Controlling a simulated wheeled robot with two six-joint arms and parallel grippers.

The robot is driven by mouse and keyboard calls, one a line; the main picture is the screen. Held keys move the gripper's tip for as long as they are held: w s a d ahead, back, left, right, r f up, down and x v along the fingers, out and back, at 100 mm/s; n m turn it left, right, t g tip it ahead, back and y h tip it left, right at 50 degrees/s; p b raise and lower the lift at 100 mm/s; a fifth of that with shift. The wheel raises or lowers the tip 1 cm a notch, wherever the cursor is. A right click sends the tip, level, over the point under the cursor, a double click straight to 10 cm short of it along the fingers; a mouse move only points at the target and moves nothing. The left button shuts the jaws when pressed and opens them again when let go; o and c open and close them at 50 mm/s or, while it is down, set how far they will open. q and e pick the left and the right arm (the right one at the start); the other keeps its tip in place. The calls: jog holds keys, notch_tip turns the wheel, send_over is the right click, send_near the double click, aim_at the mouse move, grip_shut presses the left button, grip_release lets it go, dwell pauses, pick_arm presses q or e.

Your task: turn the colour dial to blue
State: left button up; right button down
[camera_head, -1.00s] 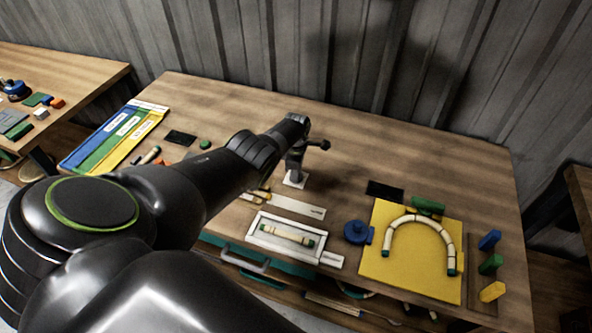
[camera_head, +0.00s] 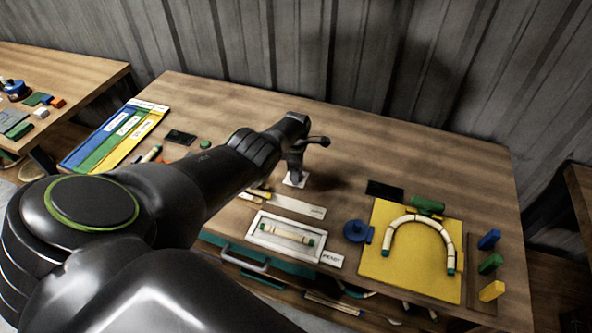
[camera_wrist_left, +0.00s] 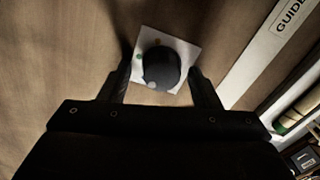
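The colour dial is a round black knob (camera_wrist_left: 160,68) on a white square plate (camera_wrist_left: 190,50) with small coloured dots, one of them green. In the head view the plate (camera_head: 291,182) lies on the table, with the knob hidden by my gripper. My left gripper (camera_wrist_left: 162,75) points down over the dial, with one finger on each side of the knob. The fingers are apart, with a visible gap to the knob. Which colour the dial points to cannot be told. My right gripper is not in view.
A white tray (camera_head: 250,236) with a rattan piece lies in front of the dial. A yellow board (camera_head: 380,268) with a curved rattan arch is at right, beside a blue round part (camera_head: 355,231). A GUIDE strip (camera_wrist_left: 262,60) lies near the dial. The table behind is clear.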

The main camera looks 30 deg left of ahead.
pick_arm(q)
notch_tip(320, 180, up, 3)
jog(key=p, duration=0.3)
jog(key=shift+r, duration=0.1)
jog(key=shift+b, duration=0.3)
jog(key=shift+r, duration=1.1)
notch_tip(320, 180, up, 12)
jog(key=shift+b, duration=0.4)
jog(key=shift+f, duration=0.1)
